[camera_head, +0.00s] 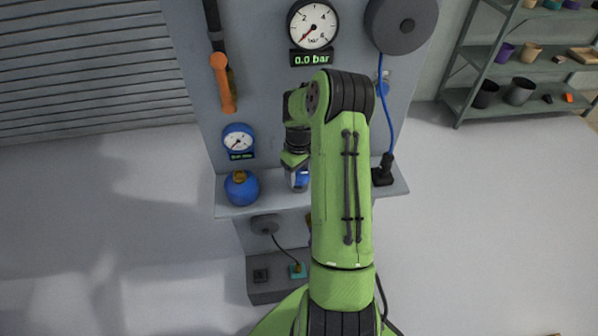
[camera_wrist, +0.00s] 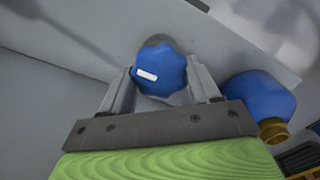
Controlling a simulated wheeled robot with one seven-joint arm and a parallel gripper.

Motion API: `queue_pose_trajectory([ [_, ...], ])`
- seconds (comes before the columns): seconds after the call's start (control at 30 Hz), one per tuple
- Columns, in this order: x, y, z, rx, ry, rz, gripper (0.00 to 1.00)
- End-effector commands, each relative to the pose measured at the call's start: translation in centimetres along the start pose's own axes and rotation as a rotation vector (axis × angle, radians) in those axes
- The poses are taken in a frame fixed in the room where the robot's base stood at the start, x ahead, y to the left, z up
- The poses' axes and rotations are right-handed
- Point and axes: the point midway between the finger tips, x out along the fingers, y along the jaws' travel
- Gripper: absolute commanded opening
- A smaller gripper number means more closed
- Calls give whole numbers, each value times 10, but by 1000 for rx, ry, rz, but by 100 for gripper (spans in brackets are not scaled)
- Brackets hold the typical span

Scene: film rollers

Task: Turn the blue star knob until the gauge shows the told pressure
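The blue star knob (camera_wrist: 160,72) has a white mark on its face and sits between my gripper's two fingers in the wrist view. My gripper (camera_wrist: 160,66) has a finger against each side of the knob. In the head view, a bit of blue (camera_head: 300,180) shows beneath my wrist, and my arm hides most of that area. The large round gauge (camera_head: 313,24) is on the panel above, with its needle at the low end. The green display (camera_head: 310,59) under it reads 0.0 bar.
A smaller blue gauge (camera_head: 238,140) stands above a blue bottle (camera_head: 242,188) with a brass top, left of my arm. An orange-handled lever (camera_head: 223,82) hangs on the panel. A grey reel (camera_head: 401,24) with a blue hose is at right. Shelves (camera_head: 520,68) stand far right.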

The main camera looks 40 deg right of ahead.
Motion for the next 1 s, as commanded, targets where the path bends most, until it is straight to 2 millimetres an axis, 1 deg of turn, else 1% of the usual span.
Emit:
queue_pose_trajectory([
  [0.03, 0, 0, 0, 0, 0, 0, 52],
  [0.17, 0, 0, 0, 0, 0, 0, 33],
  [0.2, 0, 0, 0, 0, 0, 0, 30],
  [0.37, 0, 0, 0, 9, 0, 1, 30],
  [0.57, 0, 0, 0, 73, 0, 2, 30],
  [0.77, 0, 1, 0, 211, -1, 1, 30],
  [1.0, 0, 1, 0, 433, 1, 1, 30],
])
